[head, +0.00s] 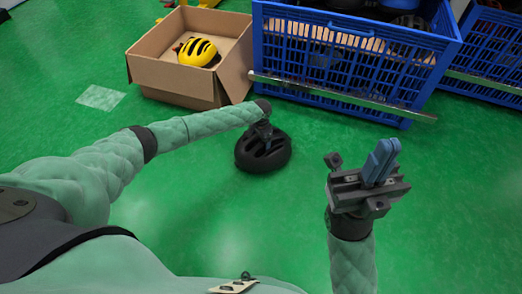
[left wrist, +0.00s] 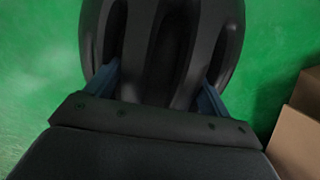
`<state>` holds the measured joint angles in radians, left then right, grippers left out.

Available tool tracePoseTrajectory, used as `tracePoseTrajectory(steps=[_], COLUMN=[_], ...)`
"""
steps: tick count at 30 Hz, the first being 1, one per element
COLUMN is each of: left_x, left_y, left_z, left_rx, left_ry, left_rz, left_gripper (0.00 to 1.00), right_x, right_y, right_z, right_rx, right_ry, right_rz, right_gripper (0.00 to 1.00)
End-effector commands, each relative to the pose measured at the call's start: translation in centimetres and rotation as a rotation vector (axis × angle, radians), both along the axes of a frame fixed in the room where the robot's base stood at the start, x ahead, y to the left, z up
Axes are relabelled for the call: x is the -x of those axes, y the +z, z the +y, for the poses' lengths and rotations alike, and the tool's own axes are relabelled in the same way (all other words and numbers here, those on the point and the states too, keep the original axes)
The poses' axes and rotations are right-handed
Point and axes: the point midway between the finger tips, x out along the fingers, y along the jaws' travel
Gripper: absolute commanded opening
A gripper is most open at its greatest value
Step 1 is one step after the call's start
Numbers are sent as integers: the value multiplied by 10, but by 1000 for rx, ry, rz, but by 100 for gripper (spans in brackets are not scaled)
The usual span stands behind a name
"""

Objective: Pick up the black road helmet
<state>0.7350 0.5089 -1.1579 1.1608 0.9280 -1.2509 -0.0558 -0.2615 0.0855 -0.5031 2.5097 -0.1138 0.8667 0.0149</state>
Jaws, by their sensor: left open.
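The black road helmet (head: 263,154) lies on the green floor in the middle of the head view, below the cardboard box. It fills the top middle of the left wrist view (left wrist: 163,45). My left gripper (head: 264,138) is right at the helmet, above its top. In the left wrist view its two blue fingers (left wrist: 158,88) are open and apart, one on each side of the helmet's near part. Whether they touch the shell I cannot tell. My right gripper (head: 380,162) is raised at the right, away from the helmet, with its blue fingers close together and nothing seen between them.
An open cardboard box (head: 178,81) with a yellow helmet (head: 198,52) in it stands behind the black helmet. A blue crate (head: 345,62) with a metal bar along its front holds dark helmets. Another blue crate (head: 492,50) stands at the right. The floor around the helmet is clear.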

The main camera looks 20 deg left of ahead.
Motion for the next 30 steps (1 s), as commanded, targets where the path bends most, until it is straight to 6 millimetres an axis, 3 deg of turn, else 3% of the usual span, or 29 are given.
tracePoseTrajectory(steps=[6,15,23,30], left_x=[0,-1,0,-1], left_y=[0,0,3,39], left_z=[0,0,0,-1], left_rx=[1,1,1,2], left_ry=[0,0,0,-1], left_rz=[-1,-1,-1,-2], left_gripper=[82,29,28,28], right_x=[0,0,0,0], right_y=[-1,0,3,25], right_z=[0,0,0,-3], right_rx=[5,4,0,-24], right_ry=[-1,0,0,8], right_rz=[1,0,-2,-7], right_gripper=[0,0,0,0])
